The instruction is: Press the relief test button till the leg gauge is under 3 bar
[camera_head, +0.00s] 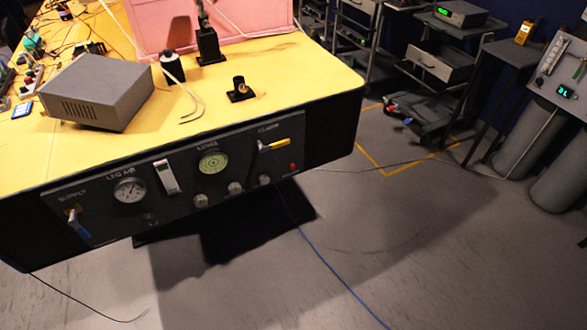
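A dark control panel (107,221) runs along the front edge of the yellow-topped table. On it, the round white leg gauge (130,190) sits under lettering that looks like "LEG AIR"; its needle is too small to read. A small red button (292,166) is at the panel's right end, and a small dark fitting (150,219) is below the gauge. No relief test label is legible, so I cannot tell which part is that button. Neither of my grippers shows in this view.
A grey box (98,90) stands on the tabletop. A blue cable (330,265) crosses the mostly open floor. Carts and cylinders stand right.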

